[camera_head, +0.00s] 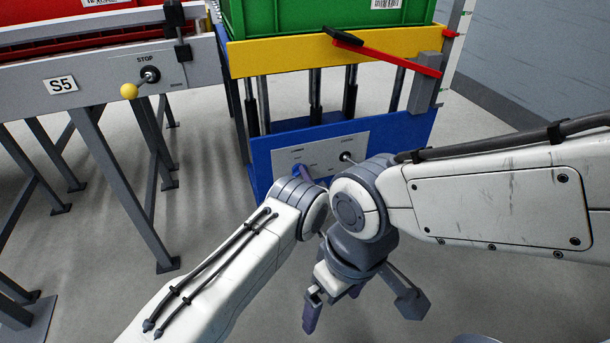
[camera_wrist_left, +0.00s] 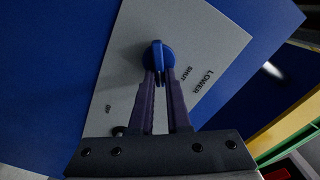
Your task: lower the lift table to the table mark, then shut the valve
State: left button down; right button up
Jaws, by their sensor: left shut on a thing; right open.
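The lift table has a yellow top frame (camera_head: 290,57), dark posts and a blue base (camera_head: 262,160). A grey panel (camera_head: 325,150) on the base carries a blue valve knob (camera_wrist_left: 158,55); the words LOWER and SHUT show beside it in the left wrist view. My left gripper (camera_wrist_left: 160,75) is shut on this knob, and in the head view my left arm mostly hides it. My right gripper (camera_head: 333,305) is open and empty, low in front of the base. A pale upright strip (camera_head: 455,45) with a red mark stands at the table's right; the marking is too small to read.
A green crate (camera_head: 320,18) sits on the lift table. A red lever with a black grip (camera_head: 390,56) crosses the frame's front right. At left is a conveyor marked S5 (camera_head: 60,86) with a yellow-knobbed STOP lever (camera_head: 129,91). Floor between is clear.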

pick_arm(q)
jog(key=shift+d+f+m, duration=0.1)
jog(key=shift+f+m, duration=0.05)
jog(key=shift+m, duration=0.75)
jog(key=shift+d+f+m, duration=0.1)
jog(key=shift+m, duration=0.8)
jog(key=c, duration=0.9)
grip_release()
jog(key=p+v, duration=0.4)
jog(key=v, duration=0.6)
jog(key=shift+s, duration=0.25)
